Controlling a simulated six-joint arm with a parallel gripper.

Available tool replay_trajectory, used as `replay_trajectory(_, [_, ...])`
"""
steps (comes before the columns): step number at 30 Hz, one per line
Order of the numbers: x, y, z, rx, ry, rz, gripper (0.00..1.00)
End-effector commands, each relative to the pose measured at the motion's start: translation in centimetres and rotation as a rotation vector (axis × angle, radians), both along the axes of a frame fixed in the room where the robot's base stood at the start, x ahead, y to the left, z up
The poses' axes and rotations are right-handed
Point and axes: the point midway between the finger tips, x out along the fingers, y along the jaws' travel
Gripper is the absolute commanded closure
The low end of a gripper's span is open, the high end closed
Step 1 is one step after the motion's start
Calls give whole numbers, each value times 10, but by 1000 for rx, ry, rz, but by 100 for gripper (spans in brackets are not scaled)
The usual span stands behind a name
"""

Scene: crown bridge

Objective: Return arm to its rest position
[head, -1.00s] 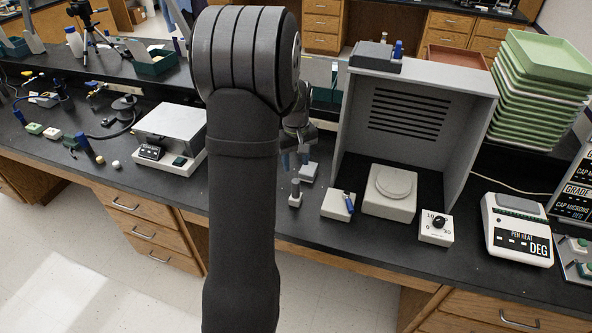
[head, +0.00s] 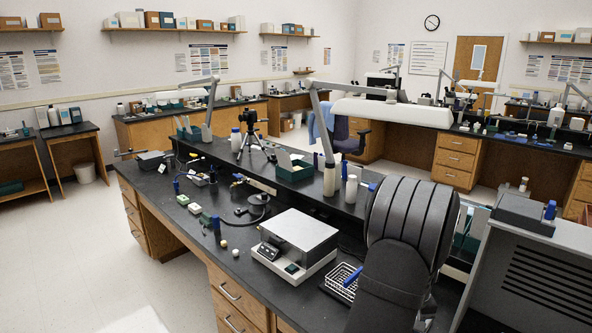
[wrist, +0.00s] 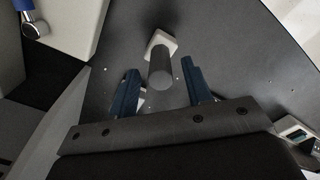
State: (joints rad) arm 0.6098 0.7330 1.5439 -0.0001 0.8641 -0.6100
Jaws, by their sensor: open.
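My gripper (wrist: 161,75) shows in the wrist view with its two blue fingers spread apart and nothing held. A grey cylinder on a white base (wrist: 160,64) appears in the gap between the fingers, seen from above; it seems to stand on the dark bench top beyond the fingertips, but its exact distance is unclear. In the head view my arm fills the lower right and hides the gripper and that cylinder.
In the head view, a grey hood (head: 530,275) stands right of my arm, close to it. A silver-topped instrument (head: 297,243) and a white wire rack (head: 341,281) lie to its left. A white lamp arm (head: 392,111) crosses behind.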

Motion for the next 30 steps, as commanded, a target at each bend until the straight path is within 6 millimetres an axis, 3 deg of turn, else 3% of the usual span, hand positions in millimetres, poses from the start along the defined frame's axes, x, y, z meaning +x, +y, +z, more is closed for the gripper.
replay_trajectory(5, [-1, 1, -36, 3, 4, 0, 55])
replay_trajectory(9, [1, 0, -14, -2, -3, 0, 55])
replay_trajectory(15, [0, 0, 2, 0, -1, 0, 55])
replay_trajectory(30, [0, 0, -2, 1, 2, 0, 55])
